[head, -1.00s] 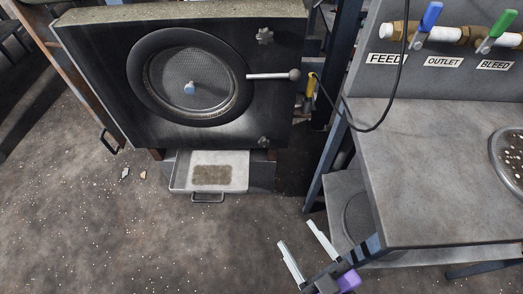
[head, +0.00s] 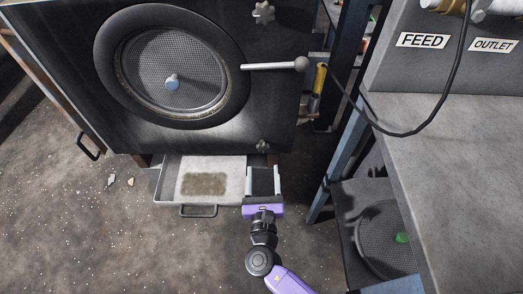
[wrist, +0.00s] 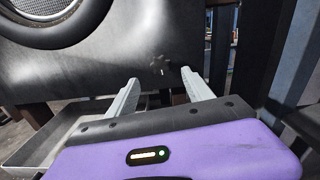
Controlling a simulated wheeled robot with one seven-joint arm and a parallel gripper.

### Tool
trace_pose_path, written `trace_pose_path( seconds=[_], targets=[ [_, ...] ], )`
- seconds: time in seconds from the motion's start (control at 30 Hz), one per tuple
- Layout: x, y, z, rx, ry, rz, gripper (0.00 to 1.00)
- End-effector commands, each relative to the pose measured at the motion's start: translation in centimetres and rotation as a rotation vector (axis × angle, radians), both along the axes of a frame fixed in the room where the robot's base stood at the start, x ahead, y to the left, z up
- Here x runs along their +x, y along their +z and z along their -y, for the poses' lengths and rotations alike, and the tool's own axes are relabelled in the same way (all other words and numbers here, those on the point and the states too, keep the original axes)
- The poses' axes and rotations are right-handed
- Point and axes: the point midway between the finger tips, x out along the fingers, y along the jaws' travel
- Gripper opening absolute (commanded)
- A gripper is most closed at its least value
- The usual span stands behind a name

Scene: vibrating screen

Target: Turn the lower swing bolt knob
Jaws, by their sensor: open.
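The lower swing bolt knob (head: 263,146) is a small grey star-shaped knob near the bottom right of the dark front panel. In the wrist view the knob (wrist: 159,64) shows beyond my fingertips, roughly in line with the gap between them. My gripper (head: 262,172) is open and empty, just below the knob in the head view, with its fingers pointing toward the panel. In the wrist view my gripper (wrist: 160,80) has its two grey fingers spread apart, not touching the knob. The upper star knob (head: 264,12) sits near the panel's top right.
A handle with a ball end (head: 275,66) sticks out right from the round screen window (head: 172,62). An open metal tray (head: 165,186) lies below the panel. A blue-grey frame post (head: 343,140) and a bench (head: 450,170) stand to the right.

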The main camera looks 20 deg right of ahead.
Motion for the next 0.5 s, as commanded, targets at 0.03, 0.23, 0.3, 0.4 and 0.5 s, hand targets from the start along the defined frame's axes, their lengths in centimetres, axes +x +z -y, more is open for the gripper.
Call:
trace_pose_path(
  seconds=[0.03,0.23,0.3,0.4,0.5],
  targets=[
    [0.1,0.0,0.1,-0.012,-0.004,-0.005,0.6],
    [1.9,-0.1,0.9,-0.02,-0.004,-0.009,0.6],
    [3.0,-0.1,1.3,-0.018,-0.003,-0.008,0.6],
    [4.4,-0.2,2.0,-0.018,-0.004,-0.009,0.6],
    [5.7,-0.1,2.4,-0.017,-0.003,-0.009,0.6]
  ],
)
